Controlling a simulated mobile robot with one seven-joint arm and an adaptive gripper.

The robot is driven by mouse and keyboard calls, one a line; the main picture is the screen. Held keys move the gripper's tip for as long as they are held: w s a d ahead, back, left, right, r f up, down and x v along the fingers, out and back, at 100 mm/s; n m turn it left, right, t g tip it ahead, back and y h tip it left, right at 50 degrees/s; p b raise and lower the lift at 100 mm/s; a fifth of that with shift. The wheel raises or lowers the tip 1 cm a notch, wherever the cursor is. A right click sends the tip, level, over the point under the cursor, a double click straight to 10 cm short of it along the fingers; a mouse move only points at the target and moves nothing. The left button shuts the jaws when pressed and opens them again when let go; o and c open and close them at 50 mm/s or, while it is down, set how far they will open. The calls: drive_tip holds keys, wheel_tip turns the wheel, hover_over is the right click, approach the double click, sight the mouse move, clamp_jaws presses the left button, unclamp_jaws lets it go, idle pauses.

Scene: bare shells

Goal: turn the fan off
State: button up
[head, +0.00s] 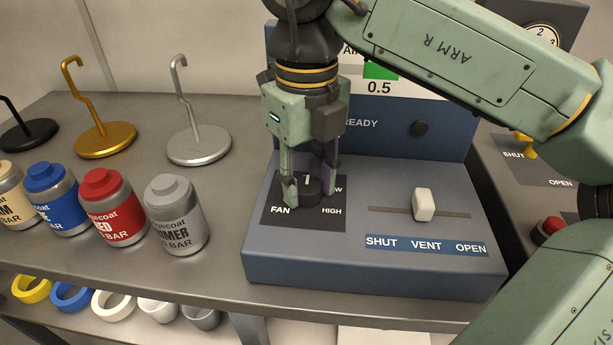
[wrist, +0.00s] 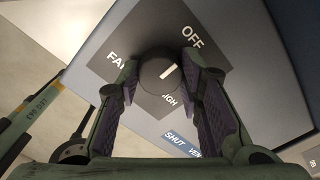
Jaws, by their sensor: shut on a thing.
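The fan knob is a dark round dial on a black label plate (head: 272,219) on the blue console. My gripper (head: 307,188) reaches down from above, its fingers closed on either side of the knob. In the wrist view, the knob (wrist: 155,75) sits between the two purple-padded fingertips. Its white mark points up and right, roughly toward the word OFF (wrist: 190,35). FAN and part of HIGH also show there. In the head view, the fingers cover OFF and part of LOW.
A white slider (head: 423,204) stands in its slot right of the knob, over the labels SHUT, VENT, OPEN. Several paint jars, including a red one (head: 110,207), stand left of the console (head: 370,275). Hooked stands, including a silver one (head: 198,145), are behind them.

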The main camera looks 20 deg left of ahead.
sight(306, 185)
drive_tip(key=o, duration=1.2)
drive_tip(key=shift+c, duration=0.2)
wheel_tip(306, 185, up, 8)
drive_tip(key=shift+f, duration=0.2)
